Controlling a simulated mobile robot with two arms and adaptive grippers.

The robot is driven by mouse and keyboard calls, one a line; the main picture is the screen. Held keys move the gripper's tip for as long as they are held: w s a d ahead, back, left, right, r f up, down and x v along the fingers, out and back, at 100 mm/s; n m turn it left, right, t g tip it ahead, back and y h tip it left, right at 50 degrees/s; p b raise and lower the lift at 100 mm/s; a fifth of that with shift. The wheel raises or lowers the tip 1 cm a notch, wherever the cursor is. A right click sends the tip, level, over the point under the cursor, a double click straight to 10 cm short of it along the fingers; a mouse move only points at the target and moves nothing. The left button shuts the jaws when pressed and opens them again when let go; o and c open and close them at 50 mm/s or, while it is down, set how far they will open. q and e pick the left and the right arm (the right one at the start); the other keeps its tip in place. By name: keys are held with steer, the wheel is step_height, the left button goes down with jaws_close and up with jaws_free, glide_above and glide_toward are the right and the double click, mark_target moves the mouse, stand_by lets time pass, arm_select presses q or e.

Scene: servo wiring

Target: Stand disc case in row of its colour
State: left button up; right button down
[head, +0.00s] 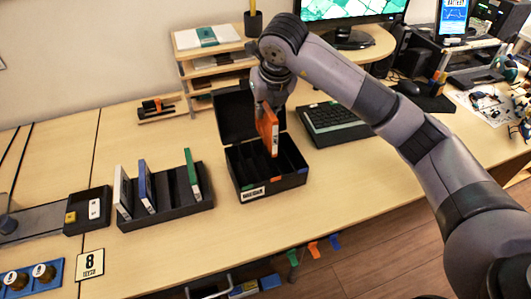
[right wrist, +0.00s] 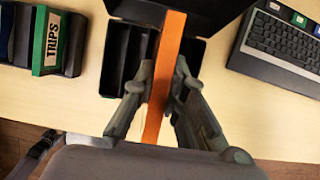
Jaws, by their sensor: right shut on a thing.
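My right gripper (head: 268,98) is shut on an orange disc case (head: 268,133) and holds it upright above the open black box (head: 290,184). In the right wrist view the orange case (right wrist: 166,75) stands between the two fingers (right wrist: 162,84), above the box's dark compartments (right wrist: 118,68). A black rack (head: 172,214) to the left holds a white case (head: 123,193), a blue case (head: 147,187) and a green case (head: 192,174) in separate slots. The green case (right wrist: 50,40) also shows in the right wrist view. My left gripper is not in view.
A keyboard unit (head: 333,124) lies right of the box. A small shelf (head: 212,62) stands behind it. The desk front is mostly clear.

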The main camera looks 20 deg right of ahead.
mark_target(272, 130)
step_height(272, 130, down, 14)
steer(key=p, duration=0.1)
steer(key=c, duration=1.6)
jaws_free()
steer(key=shift+r, duration=0.1)
steer(key=v, duration=1.2)
steer(key=shift+b, duration=0.35)
